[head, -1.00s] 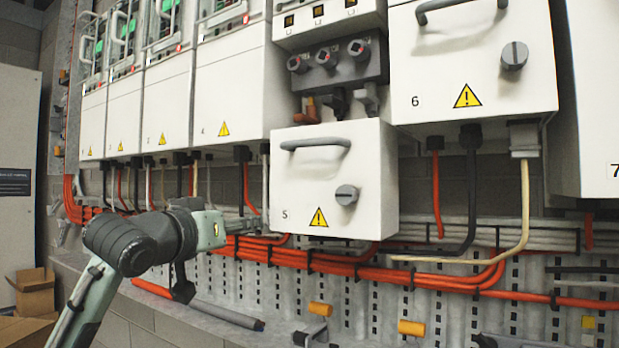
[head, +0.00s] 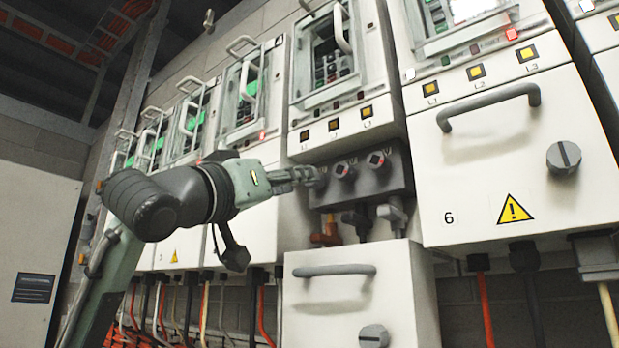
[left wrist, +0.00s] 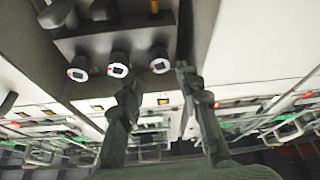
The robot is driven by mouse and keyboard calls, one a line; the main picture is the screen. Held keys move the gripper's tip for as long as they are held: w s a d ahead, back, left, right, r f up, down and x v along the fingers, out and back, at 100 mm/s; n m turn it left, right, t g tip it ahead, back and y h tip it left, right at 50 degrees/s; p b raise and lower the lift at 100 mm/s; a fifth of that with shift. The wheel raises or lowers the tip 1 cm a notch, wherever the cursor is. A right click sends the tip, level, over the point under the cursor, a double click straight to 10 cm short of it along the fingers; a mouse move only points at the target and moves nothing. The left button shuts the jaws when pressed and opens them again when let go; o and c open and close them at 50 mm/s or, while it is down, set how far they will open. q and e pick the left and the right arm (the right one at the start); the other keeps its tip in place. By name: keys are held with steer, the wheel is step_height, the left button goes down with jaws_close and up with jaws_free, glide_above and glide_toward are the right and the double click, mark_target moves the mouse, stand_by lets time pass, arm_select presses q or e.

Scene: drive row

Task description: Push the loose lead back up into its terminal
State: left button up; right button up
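A dark terminal block (head: 398,172) with a row of round black terminals with red-and-white faces sits above the lower white drawer. Under it hang an orange lead end (head: 325,236), a black one (head: 356,220) and a grey one (head: 393,214). The orange one looks lowest; its upper contact is unclear. My left gripper (head: 312,176) is at the block's left end, above the orange lead. In the left wrist view its fingers (left wrist: 156,80) are spread and empty, with the end terminal (left wrist: 159,61) between and beyond the tips. The orange lead (left wrist: 155,6) is at the top edge there. My right gripper is not in view.
The lower white drawer (head: 330,315) with its grey handle (head: 334,270) juts out below the block. The unit 6 door (head: 515,170), with handle and knob, stands close on the right. More cabinets line the left. Cables hang below.

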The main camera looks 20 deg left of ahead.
arm_select(q)
steer(key=shift+p+x, duration=0.35)
steer(key=shift+x, duration=1.8)
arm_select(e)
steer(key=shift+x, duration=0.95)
arm_select(q)
jaws_close()
